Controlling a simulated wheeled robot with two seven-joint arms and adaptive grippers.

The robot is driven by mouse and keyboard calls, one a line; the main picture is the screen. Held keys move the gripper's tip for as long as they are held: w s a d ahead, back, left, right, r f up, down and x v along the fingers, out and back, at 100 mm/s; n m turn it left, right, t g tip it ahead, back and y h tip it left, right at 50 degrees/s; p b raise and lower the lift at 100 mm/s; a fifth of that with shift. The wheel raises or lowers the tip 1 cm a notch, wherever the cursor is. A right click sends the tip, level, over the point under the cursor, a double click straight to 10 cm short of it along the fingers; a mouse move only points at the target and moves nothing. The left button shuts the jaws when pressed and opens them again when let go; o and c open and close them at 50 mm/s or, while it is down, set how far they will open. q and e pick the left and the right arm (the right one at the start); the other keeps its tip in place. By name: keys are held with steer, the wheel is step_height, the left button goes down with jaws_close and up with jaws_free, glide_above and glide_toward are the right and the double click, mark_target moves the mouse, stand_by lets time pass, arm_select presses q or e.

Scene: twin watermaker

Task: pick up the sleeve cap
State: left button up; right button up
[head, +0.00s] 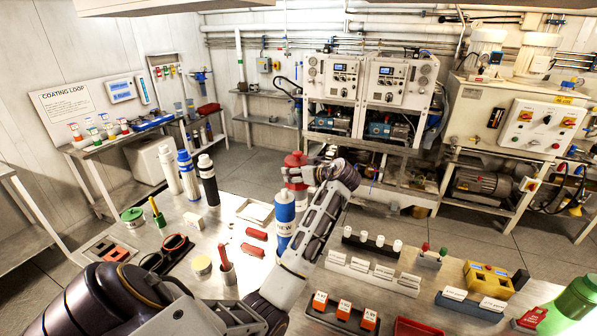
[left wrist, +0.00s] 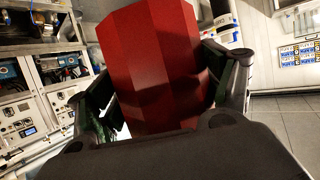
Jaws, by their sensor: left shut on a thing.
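The red sleeve cap (head: 295,160) is a faceted red piece held above the table. In the left wrist view the red cap (left wrist: 150,65) fills the space between both fingers. My left gripper (head: 309,174) is shut on it, and its fingers and wrist hide part of the cap in the head view. A blue cylinder marked NEW (head: 284,222) stands upright on the table just below and left of the gripper. I cannot tell whether the cap touches anything below it. My right gripper is not in view.
The steel table (head: 225,207) carries tall cylinders at its left, including a black one (head: 208,180). A white tray (head: 255,212), a red block (head: 257,234) and a cup with a red handle (head: 227,268) lie nearby. Labelled racks (head: 372,268) stand right of my arm.

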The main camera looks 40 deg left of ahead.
mark_target(299, 153)
arm_select(q)
steer(key=shift+r+b, duration=0.9)
steer(key=shift+r, duration=4)
